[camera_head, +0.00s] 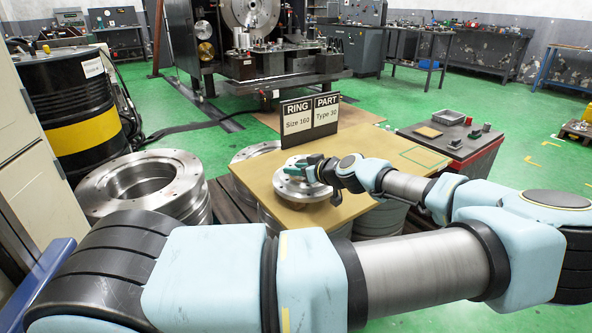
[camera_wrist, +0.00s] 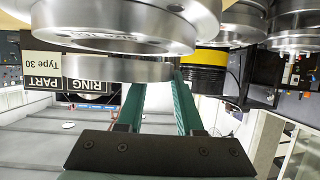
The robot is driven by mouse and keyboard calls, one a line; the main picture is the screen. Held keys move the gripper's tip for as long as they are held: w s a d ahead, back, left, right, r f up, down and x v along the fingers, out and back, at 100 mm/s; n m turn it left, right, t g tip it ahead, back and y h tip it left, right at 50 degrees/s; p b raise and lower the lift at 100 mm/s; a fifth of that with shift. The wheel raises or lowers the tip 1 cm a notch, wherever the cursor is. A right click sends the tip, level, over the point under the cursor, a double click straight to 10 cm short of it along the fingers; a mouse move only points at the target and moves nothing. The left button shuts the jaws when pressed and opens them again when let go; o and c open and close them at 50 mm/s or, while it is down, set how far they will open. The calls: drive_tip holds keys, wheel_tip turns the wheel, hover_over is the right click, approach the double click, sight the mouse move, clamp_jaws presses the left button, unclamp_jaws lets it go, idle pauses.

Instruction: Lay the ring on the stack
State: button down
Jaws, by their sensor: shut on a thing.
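My gripper (camera_head: 312,167) is at the middle of the tan board, its green fingers closed on a narrow metal ring (camera_wrist: 95,69). The fingers also show in the wrist view (camera_wrist: 160,95), which is upside down. The held ring is level, just above a wider flanged metal piece (camera_head: 298,192) on the board; I cannot tell whether they touch. The wide piece also shows in the wrist view (camera_wrist: 115,35). A large stack of steel rings (camera_head: 179,180) stands at the left. Another stack (camera_head: 248,151) stands partly hidden behind the board.
The tan board (camera_head: 350,147) carries a sign (camera_head: 309,117) reading "RING Size 160" and "PART Type 30", just behind the held ring. A red and grey bench (camera_head: 452,150) with small items stands at the right. A black drum (camera_head: 75,95) stands at the left.

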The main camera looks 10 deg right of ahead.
drive_tip(key=shift+f+b, duration=0.45)
drive_tip(key=shift+f, duration=0.2)
drive_tip(key=c, duration=0.5)
unclamp_jaws()
drive_tip(key=shift+c, duration=0.2)
drive_tip(key=shift+r, duration=0.1)
